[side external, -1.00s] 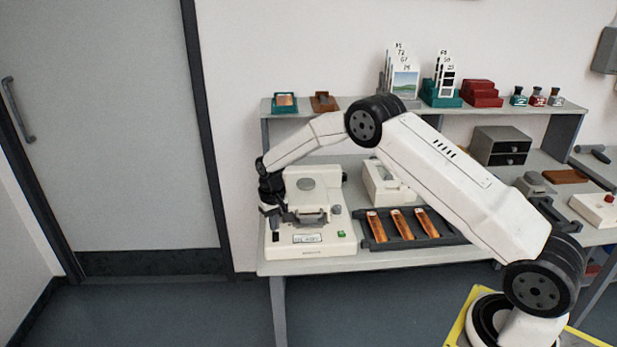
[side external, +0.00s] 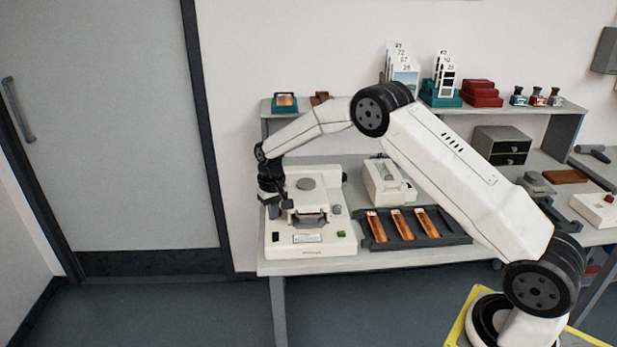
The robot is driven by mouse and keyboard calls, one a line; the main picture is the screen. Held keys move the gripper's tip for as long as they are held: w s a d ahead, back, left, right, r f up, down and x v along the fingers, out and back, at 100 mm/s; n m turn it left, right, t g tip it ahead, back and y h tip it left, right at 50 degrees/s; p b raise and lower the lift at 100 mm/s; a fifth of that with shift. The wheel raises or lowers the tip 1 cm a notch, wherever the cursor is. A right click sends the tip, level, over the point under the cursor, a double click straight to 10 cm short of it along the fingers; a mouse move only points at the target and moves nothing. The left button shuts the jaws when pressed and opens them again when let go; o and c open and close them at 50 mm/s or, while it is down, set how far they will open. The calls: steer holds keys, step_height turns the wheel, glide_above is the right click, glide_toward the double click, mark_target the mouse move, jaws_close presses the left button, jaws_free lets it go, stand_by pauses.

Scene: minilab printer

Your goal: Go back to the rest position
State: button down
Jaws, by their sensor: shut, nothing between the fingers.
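My gripper (side external: 273,208) points down above the left rear part of the white printer (side external: 310,240), apart from its top as far as I can tell. It is small and dark in this view; its fingers look close together, with nothing seen between them. My arm reaches across the bench from its base at the lower right, bent at a high elbow. The printer has a round grey knob on top, a grey holder in a recess at the front, and a green button.
A dark tray (side external: 457,233) with several orange strips lies right of the printer. A white device (side external: 388,183) stands behind it. The shelf above holds a teal block (side external: 285,103), card stacks, red trays (side external: 481,94) and small bottles. A grey drawer box (side external: 500,146) stands at right.

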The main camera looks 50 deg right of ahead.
steer(key=s+a+r+n+t, duration=0.1)
steer(key=s+a+r, duration=0.1)
steer(key=s, duration=0.7)
steer(key=s+a+r+n, duration=0.1)
steer(key=s+a+r, duration=0.1)
steer(key=s, duration=0.8)
steer(key=s+a+r+n+t, duration=0.1)
steer(key=s+r, duration=0.3)
steer(key=s, duration=0.6)
steer(key=shift+s+a+t, duration=0.2)
steer(key=shift+a+t, duration=0.1)
steer(key=shift+a, duration=0.1)
steer(key=shift+r, duration=0.1)
